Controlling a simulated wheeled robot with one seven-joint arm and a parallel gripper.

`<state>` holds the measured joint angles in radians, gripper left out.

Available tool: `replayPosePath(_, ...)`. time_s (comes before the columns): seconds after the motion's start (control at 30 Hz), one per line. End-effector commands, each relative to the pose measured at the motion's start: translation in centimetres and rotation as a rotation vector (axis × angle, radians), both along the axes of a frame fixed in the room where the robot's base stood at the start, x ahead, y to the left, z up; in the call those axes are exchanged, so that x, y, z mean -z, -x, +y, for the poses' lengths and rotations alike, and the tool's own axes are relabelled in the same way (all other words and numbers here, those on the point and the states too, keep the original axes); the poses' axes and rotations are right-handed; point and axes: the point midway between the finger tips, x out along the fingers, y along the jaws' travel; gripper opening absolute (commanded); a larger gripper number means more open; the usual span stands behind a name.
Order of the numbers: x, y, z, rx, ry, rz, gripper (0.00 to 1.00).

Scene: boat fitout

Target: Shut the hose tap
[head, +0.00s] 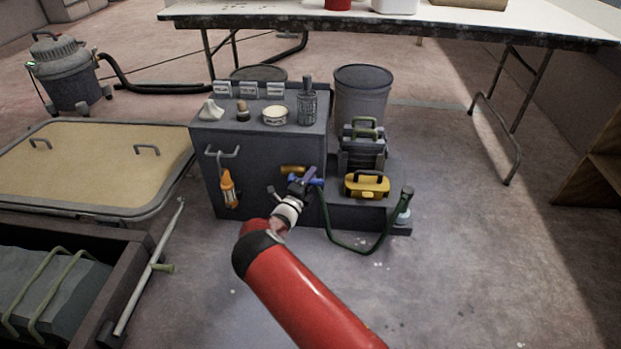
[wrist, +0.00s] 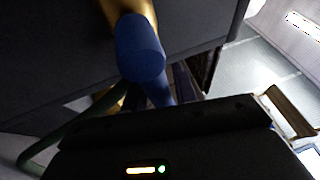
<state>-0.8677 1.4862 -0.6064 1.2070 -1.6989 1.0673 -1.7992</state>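The hose tap has a brass body (head: 292,169) on the side of a grey cabinet and a blue handle (head: 319,182). In the wrist view the blue handle (wrist: 140,50) is large and close, with brass (wrist: 122,7) above it. A green hose (head: 333,232) hangs in a loop below the tap. My gripper (head: 307,178) is at the tap, right beside the blue handle, and covers part of it. In the wrist view its dark body fills the bottom and hides most of the fingers. I cannot tell whether the fingers touch or grip the handle.
The grey cabinet (head: 265,150) carries small items on top and an orange tool (head: 229,188) hanging on its front. A yellow case (head: 367,186) sits on a low step at right. An open bin (head: 130,270) lies at left. Floor at right is clear.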

Motion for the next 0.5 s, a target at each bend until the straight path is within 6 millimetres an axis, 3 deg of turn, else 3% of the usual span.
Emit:
replayPosePath(0.03,0.00,0.01,0.00,0.000,0.000,0.000,0.22)
replayPosePath(0.2,0.00,0.02,0.00,0.000,0.000,0.000,0.00)
replayPosePath(0.5,0.00,0.03,-0.01,0.001,0.004,0.000,0.00)
